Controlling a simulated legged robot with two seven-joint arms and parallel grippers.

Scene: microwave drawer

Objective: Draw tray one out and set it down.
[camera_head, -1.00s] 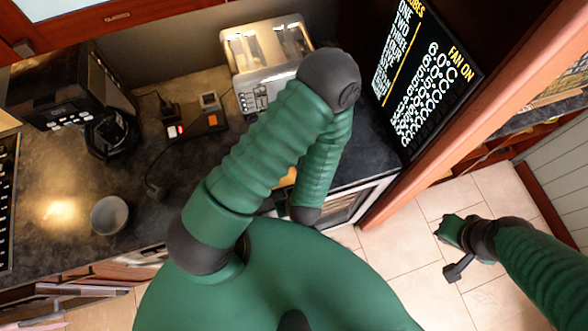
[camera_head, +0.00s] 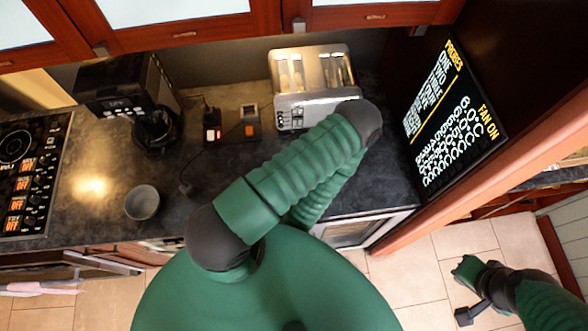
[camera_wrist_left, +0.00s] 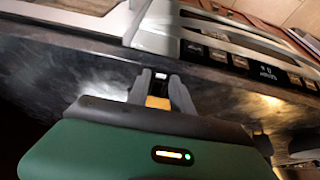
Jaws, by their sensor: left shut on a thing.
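My left arm crosses the middle of the head view, and its own links hide its gripper there. In the left wrist view my left gripper (camera_wrist_left: 160,88) is shut, with a small orange-yellow thing (camera_wrist_left: 158,102) between its fingers. I cannot tell whether that thing is part of a tray. A small pale spot shows just beyond the fingertips. A pale-framed appliance front (camera_head: 365,229) stands below the counter, partly behind my arm. No tray can be clearly made out. My right gripper (camera_head: 467,271) is over the tiled floor at the lower right, too small to tell its opening.
A silver toaster (camera_head: 312,85), coffee machine (camera_head: 128,85), grey bowl (camera_head: 142,203) and small dark boxes (camera_head: 232,124) stand on the dark counter (camera_head: 75,165). A hob (camera_head: 30,170) is at far left. A lettered dark panel (camera_head: 455,115) is at right. The floor at right is clear.

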